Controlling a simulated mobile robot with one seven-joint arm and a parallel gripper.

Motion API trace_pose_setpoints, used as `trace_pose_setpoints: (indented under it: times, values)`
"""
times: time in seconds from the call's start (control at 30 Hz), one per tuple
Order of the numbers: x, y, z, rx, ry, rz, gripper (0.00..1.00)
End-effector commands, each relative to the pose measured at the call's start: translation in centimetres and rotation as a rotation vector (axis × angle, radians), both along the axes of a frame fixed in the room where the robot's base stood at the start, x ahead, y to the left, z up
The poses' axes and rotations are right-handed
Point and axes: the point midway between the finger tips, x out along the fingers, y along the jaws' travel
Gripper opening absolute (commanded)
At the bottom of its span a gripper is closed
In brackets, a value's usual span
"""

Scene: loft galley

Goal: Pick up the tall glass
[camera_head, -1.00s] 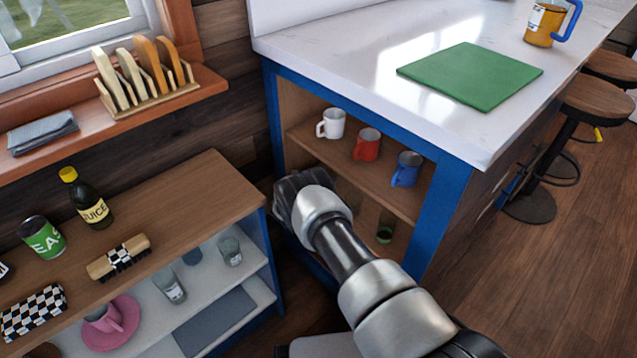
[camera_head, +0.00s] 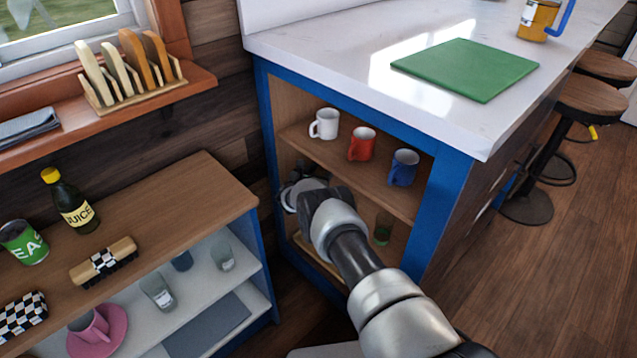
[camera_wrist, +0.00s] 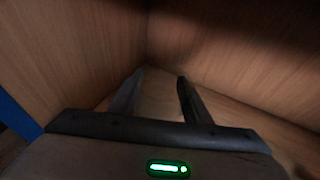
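My gripper (camera_head: 305,192) reaches into the lower compartment of the blue-framed cabinet, below the mug shelf, and is partly hidden by my wrist. In the wrist view my gripper (camera_wrist: 160,82) has its two fingers apart with nothing between them. A clear glass with green in it (camera_head: 383,228) stands in the same compartment, right of my wrist and apart from the gripper; my arm is close beside it. Other clear glasses stand on the low shelf at left: one at the front (camera_head: 158,291) and one further back (camera_head: 222,257). I cannot tell which glass is the tall one.
The cabinet's blue right post (camera_head: 440,215) and the shelf above with white (camera_head: 325,123), red (camera_head: 362,144) and blue mugs (camera_head: 403,168) bound the opening. Wooden walls (camera_wrist: 220,45) are close around the fingers. A juice bottle (camera_head: 70,202) stands on the low unit's top.

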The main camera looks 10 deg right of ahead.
Motion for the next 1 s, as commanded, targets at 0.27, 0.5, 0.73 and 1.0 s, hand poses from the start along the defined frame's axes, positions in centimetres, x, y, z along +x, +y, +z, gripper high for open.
trace_pose_setpoints:
  times: [0.27,0.5,0.73,1.0]
  values:
    - [0.0,0.0,0.1,0.000,-0.001,0.000,0.17]
    - [0.1,0.1,1.2,-0.001,-0.002,0.002,0.17]
    - [-0.2,0.2,4.3,-0.002,0.000,0.003,0.17]
    - [-7.0,1.3,4.2,-0.006,0.006,0.005,0.17]
